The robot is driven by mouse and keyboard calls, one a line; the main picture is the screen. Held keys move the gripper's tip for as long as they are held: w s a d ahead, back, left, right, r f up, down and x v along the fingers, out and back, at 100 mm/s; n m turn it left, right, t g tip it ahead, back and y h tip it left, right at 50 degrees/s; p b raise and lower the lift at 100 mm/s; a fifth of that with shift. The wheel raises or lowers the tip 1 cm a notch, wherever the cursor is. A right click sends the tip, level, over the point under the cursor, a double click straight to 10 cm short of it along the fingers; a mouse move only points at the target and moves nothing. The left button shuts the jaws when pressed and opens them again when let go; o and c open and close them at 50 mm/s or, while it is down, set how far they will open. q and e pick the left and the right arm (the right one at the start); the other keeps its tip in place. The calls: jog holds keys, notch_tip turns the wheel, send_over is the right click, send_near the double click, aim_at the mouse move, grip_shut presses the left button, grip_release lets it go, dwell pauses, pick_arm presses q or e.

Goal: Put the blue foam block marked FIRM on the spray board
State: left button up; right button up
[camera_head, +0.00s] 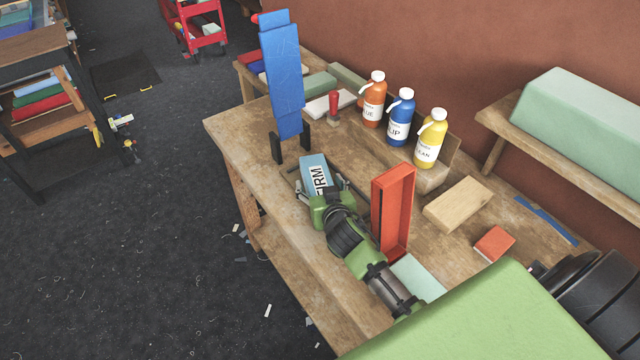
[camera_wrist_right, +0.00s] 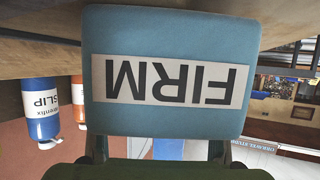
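The blue foam block marked FIRM (camera_head: 317,174) is at the front left part of the workbench, with its label facing up toward the head camera. My right gripper (camera_head: 324,190) has a finger on each side of the block's near end and appears shut on it. In the right wrist view the block (camera_wrist_right: 170,45) fills the upper middle, its label upside down. I cannot tell whether it touches the bench. No board is labelled as the spray board; a tall blue board (camera_head: 284,80) stands upright in dark brackets just behind the block. My left gripper is not in view.
A red upright frame (camera_head: 393,212) stands close right of my right arm. Orange (camera_head: 373,100), blue (camera_head: 400,118) and yellow (camera_head: 430,140) bottles stand behind. A wooden block (camera_head: 457,204) and a small red block (camera_head: 494,244) lie to the right. The bench's left edge is near.

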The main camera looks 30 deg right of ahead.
jog(key=shift+r, duration=0.25)
jog(key=shift+s+a, duration=0.1)
jog(key=shift+s, duration=0.25)
jog(key=b+v, duration=0.1)
jog(key=v, duration=1)
jog(key=shift+s+r, duration=0.1)
jog(key=shift+s, duration=0.05)
